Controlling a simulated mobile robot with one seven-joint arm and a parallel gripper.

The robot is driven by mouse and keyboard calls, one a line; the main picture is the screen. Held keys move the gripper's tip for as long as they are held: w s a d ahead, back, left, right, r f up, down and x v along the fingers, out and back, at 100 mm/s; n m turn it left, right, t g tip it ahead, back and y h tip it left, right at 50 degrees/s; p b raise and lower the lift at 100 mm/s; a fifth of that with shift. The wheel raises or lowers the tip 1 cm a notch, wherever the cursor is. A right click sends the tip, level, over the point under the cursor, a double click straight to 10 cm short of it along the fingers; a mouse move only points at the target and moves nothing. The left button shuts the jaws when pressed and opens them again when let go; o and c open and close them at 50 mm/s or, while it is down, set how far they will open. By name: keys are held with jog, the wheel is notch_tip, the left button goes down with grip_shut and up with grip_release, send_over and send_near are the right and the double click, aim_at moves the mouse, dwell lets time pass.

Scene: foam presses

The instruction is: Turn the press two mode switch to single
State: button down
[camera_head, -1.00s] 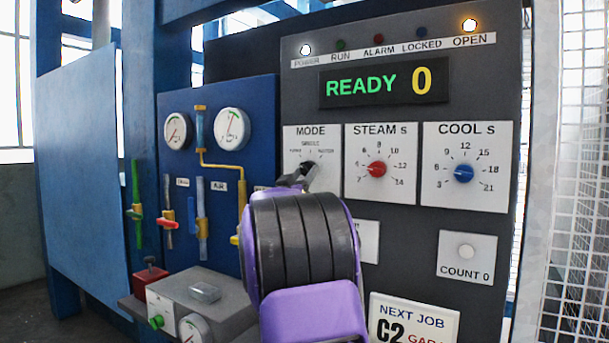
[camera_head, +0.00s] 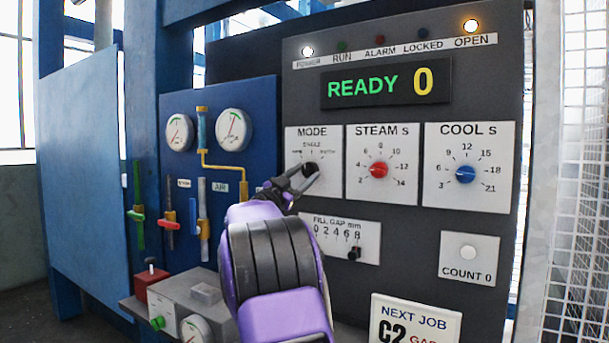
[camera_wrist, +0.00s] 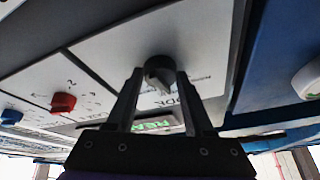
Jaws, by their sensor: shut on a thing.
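The mode switch is a black knob (camera_head: 310,169) on the white MODE plate (camera_head: 297,194) of the dark control panel. SINGLE is printed above the knob, with smaller labels to its left and right. My gripper (camera_head: 307,176) is at the knob, one finger on either side of it. In the wrist view, my gripper (camera_wrist: 158,78) is shut on the knob (camera_wrist: 158,66) near the fingertips. I cannot tell for certain which label the knob's pointer faces.
The STEAM dial with its red knob (camera_head: 379,170) and the COOL dial with its blue knob (camera_head: 465,174) are to the right. A FILL GAP slider (camera_head: 354,253) is below. The display (camera_head: 386,83) reads READY 0. Gauges and valves are on the blue panel (camera_head: 262,110) at left.

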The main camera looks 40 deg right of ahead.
jog(key=shift+m+g, duration=0.4)
jog(key=shift+m, duration=0.5)
jog(key=shift+w, duration=0.1)
jog(key=shift+c, duration=1.4)
grip_release()
jog(key=v, duration=1.7)
jog(key=shift+a+b, duration=0.3)
jog(key=shift+b, duration=0.1)
jog(key=shift+w, duration=0.1)
